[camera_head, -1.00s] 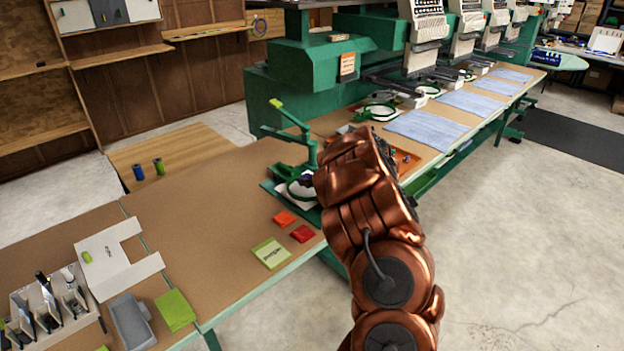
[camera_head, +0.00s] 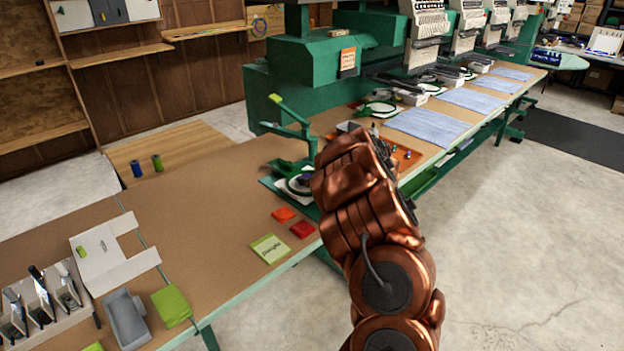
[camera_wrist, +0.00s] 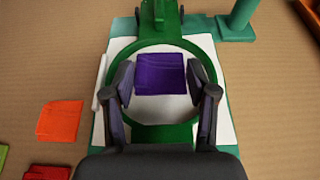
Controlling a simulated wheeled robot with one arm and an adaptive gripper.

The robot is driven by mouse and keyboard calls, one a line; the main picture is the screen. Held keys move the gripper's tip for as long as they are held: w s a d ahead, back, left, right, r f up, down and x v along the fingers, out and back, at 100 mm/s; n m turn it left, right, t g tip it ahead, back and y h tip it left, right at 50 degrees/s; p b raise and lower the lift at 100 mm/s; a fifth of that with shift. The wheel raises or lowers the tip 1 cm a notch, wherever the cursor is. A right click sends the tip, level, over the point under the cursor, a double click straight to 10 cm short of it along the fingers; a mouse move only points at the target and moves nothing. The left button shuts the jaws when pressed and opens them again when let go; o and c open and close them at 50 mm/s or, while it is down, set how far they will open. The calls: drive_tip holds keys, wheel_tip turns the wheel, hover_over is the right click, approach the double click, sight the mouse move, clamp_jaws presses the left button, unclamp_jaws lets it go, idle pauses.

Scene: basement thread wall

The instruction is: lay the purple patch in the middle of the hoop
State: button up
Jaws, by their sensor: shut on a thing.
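The purple patch (camera_wrist: 161,72) shows in the wrist view as a flat square between the two dark fingers of my gripper (camera_wrist: 159,83). My gripper is shut on it, one finger at its left side and one at its right. The patch appears inside the outline of the green hoop (camera_wrist: 165,133), near its middle and a little toward the far side. I cannot tell whether it touches the white cloth (camera_wrist: 225,122) in the hoop. In the head view the hoop (camera_head: 291,187) is partly hidden behind my arm, and my fingers cannot be made out clearly.
An orange patch (camera_head: 284,214), a red patch (camera_head: 303,229) and a yellow-green labelled piece (camera_head: 269,248) lie left of the hoop on the brown table (camera_head: 200,215). A green post (camera_wrist: 238,15) stands at the hoop's far right. Embroidery machines (camera_head: 330,60) stand behind.

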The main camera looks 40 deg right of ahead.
drive_tip(key=shift+f+b, duration=0.45)
drive_tip(key=shift+b, duration=0.1)
drive_tip(key=o, duration=0.9)
drive_tip(key=shift+r, duration=0.1)
drive_tip(key=shift+r+p, duration=0.5)
drive_tip(key=shift+r, duration=3)
